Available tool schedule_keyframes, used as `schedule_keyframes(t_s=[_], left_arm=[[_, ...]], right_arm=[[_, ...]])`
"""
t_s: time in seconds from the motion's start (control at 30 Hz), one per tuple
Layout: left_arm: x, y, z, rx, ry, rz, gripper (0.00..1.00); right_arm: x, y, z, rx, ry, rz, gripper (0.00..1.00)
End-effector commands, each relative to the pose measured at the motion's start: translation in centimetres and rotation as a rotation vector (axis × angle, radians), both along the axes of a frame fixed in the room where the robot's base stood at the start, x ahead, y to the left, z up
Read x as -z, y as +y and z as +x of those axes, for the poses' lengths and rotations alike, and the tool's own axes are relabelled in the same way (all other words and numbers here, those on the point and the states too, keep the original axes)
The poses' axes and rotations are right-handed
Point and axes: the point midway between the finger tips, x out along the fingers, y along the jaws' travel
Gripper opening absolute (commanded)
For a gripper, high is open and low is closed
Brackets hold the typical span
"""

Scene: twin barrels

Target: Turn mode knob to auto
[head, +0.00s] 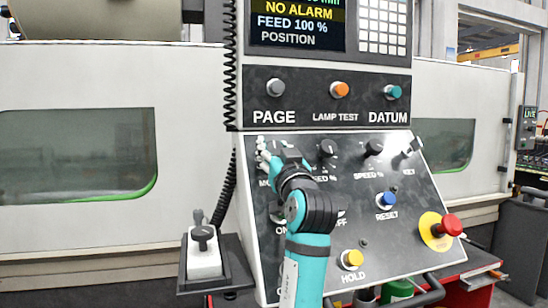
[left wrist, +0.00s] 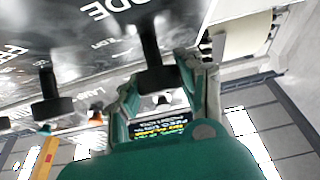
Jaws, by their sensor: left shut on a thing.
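The black mode knob (left wrist: 153,48) stands out from the panel in the left wrist view, under the partly visible label "ODE". My left gripper (left wrist: 158,76) has one finger on each side of it and is shut on it. In the head view my left gripper (head: 279,163) is at the upper left of the sloped control panel (head: 345,215). There it hides the mode knob and most of its label. The knob's setting marks are blurred in the wrist view, so I cannot tell where it points. My right gripper is not in view.
The feed knob (head: 327,148), speed knob (head: 373,147) and key switch (head: 411,147) sit to the right in the same row. Below are the blue reset button (head: 387,198), yellow hold button (head: 352,259) and red emergency button (head: 450,225). A coiled cable (head: 229,75) hangs at left.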

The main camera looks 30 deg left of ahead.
Motion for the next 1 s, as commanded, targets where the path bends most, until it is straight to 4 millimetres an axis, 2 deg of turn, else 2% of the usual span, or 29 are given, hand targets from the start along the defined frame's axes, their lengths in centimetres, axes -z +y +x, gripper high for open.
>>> schedule_keyframes(t_s=[0.37,0.4,0.6,0.87,1.0], left_arm=[[0.0,0.0,0.0,-0.002,-0.003,-0.005,0.05],[0.0,0.0,0.0,-0.002,-0.003,-0.005,0.38],[0.0,0.0,0.0,-0.002,-0.003,-0.004,0.61],[0.1,-0.1,0.0,-0.003,-0.003,-0.003,0.61],[0.5,-1.0,-0.7,-0.001,-0.002,-0.003,0.61]], right_arm=[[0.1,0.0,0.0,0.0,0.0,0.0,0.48],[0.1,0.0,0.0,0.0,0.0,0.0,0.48],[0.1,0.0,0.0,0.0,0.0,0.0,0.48],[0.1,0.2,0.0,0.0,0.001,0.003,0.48],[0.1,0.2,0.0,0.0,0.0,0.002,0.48]])
